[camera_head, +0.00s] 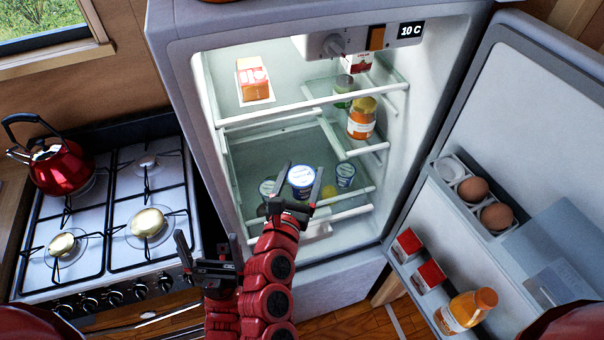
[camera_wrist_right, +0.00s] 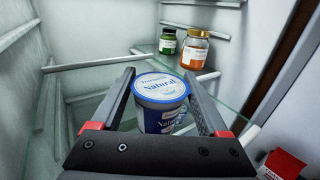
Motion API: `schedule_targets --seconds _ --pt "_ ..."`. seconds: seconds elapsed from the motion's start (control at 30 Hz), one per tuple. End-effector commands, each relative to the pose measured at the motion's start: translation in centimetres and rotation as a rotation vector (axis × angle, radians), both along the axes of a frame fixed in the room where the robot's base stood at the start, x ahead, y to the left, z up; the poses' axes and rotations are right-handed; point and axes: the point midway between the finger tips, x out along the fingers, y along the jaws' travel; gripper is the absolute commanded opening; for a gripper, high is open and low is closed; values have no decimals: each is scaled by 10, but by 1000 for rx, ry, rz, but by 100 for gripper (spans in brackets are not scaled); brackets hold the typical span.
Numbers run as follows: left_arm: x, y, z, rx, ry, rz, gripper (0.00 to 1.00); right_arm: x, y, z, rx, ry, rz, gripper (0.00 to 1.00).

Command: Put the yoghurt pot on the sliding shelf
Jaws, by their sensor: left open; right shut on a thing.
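The white and blue yoghurt pot (camera_head: 301,182) is upright between the fingers of my right gripper (camera_head: 300,170), inside the open fridge. The right wrist view shows its "Natural" lid and blue side (camera_wrist_right: 163,116), with a finger on each side. A glass shelf (camera_head: 345,146) with white front bars is above and behind the pot; which shelf slides is not clear. My left gripper (camera_head: 211,252) is open and empty, outside the fridge in front of the stove.
An orange jar (camera_head: 361,120) and a green jar (camera_head: 343,90) stand at the right. A carton (camera_head: 253,80) is higher left. The open door (camera_head: 510,110) holds eggs and a bottle.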

Motion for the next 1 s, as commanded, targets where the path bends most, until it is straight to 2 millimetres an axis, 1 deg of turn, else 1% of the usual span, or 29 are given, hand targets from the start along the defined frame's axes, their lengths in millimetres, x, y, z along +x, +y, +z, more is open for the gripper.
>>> schedule_targets --seconds 0.03,0.1,0.13,0.37,0.47,0.53,0.7,0.9,1.0 --pt "0 0 -1 0 0 0 100 0 0 0 0 -1 0 83" --pt "0 0 0 0 0 0 100 0 0 0 0 -1 0 96" --pt "0 0 0 0 0 0 100 0 0 0 0 0 0 100" --pt "0 0 1 0 0 0 100 0 0 1 0 0 -1 100" --pt "0 0 8 0 0 0 100 0 0 7 -1 0 -1 100" --pt "0 0 -1 0 0 0 100 -7 3 1 1 0 2 100" --pt "0 0 -14 0 0 0 100 -32 10 0 2 -2 5 100" --pt "0 0 -24 0 0 0 100 -58 18 0 0 1 4 100" --pt "0 0 -27 0 0 0 100 -66 20 2 0 -1 3 100"
